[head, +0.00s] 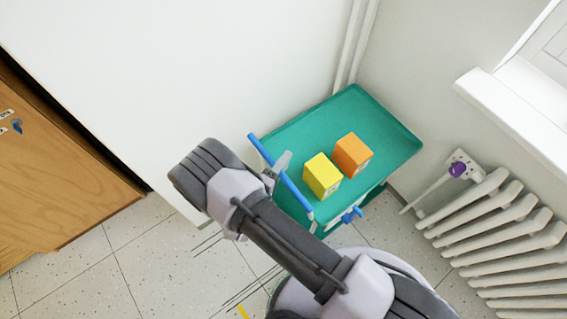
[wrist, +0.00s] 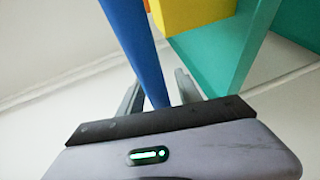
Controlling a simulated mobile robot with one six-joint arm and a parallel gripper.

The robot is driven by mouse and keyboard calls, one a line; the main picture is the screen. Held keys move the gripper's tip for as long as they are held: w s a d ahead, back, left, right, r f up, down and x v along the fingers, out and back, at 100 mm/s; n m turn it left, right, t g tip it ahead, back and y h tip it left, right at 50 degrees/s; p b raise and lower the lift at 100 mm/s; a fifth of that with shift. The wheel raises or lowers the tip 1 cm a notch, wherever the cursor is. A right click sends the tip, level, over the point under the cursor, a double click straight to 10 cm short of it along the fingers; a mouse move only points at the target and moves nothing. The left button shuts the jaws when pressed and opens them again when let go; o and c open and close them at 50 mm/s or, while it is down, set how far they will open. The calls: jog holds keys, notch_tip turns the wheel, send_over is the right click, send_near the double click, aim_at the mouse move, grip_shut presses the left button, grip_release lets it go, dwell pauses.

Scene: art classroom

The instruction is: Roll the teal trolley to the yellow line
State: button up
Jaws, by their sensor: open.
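The teal trolley (head: 295,130) stands in the corner between the white wall and the radiator. Its blue handle bar (head: 294,189) runs along its left side. My gripper (head: 281,168) is at this bar. In the wrist view the open fingers of my gripper (wrist: 158,92) are on either side of the blue bar (wrist: 138,45); I cannot tell whether they touch it. The trolley's teal side (wrist: 222,50) also shows there. A short yellow strip (head: 243,312), perhaps the yellow line, shows on the floor at the bottom edge, mostly out of view.
A yellow box (head: 322,176) and an orange box (head: 352,154) stand on the trolley top. A white radiator (head: 500,235) with a purple-knobbed valve (head: 458,170) is close on the right. A wooden cabinet (head: 60,180) is at the left. Speckled floor (head: 150,255) is clear at lower left.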

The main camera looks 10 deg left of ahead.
grip_shut()
dwell(1.4)
